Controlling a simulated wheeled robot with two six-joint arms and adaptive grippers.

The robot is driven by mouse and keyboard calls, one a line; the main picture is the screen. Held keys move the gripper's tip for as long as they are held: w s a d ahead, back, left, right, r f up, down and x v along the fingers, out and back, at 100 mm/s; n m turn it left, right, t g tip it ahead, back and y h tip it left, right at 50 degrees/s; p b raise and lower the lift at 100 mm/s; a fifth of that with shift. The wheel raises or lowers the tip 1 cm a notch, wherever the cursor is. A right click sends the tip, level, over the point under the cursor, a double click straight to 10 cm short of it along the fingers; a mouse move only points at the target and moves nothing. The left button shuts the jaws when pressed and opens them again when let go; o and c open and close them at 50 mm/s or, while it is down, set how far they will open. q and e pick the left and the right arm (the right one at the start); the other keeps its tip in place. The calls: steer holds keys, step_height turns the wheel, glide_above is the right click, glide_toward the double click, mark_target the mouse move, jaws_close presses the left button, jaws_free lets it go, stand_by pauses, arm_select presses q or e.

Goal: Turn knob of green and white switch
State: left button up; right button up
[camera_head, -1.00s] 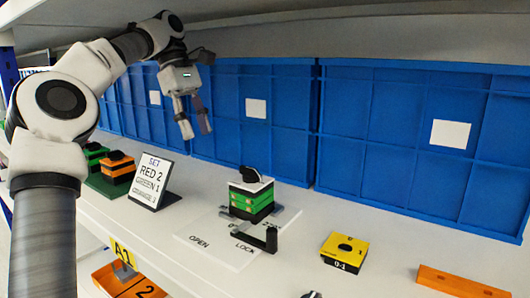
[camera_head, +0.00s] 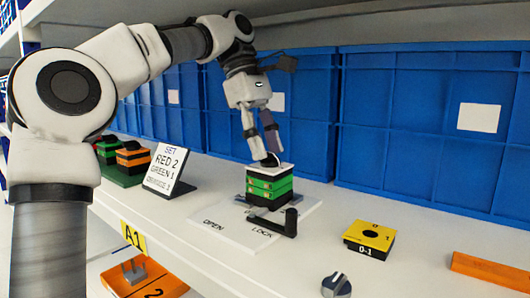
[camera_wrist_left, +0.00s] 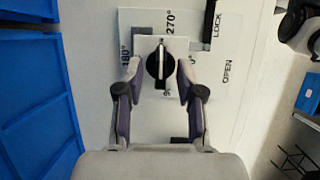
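The green and white switch (camera_head: 270,186) stands on the white shelf, with green and black layers under a white top plate. Its black knob (camera_head: 270,160) is on top, partly hidden by a fingertip in the head view. In the left wrist view the knob (camera_wrist_left: 160,66) has a pale pointer line along the picture's vertical, pointing toward the 270° side. My left gripper (camera_head: 266,158) points down over the switch. In the wrist view its open fingers (camera_wrist_left: 158,70) stand on both sides of the knob, with small gaps. My right gripper is not in view.
A sign (camera_head: 168,169) reads "SET RED 2 GREEN 1". A black lever (camera_head: 282,222) stands beside the switch on an OPEN/LOCK plate (camera_head: 225,236). A yellow switch (camera_head: 368,240) is to the right, an orange-and-green pair (camera_head: 130,160) to the left. Blue bins (camera_head: 430,110) line the back.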

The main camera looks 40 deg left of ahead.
arm_select(q)
steer(key=shift+d+r, duration=0.1)
jaws_close()
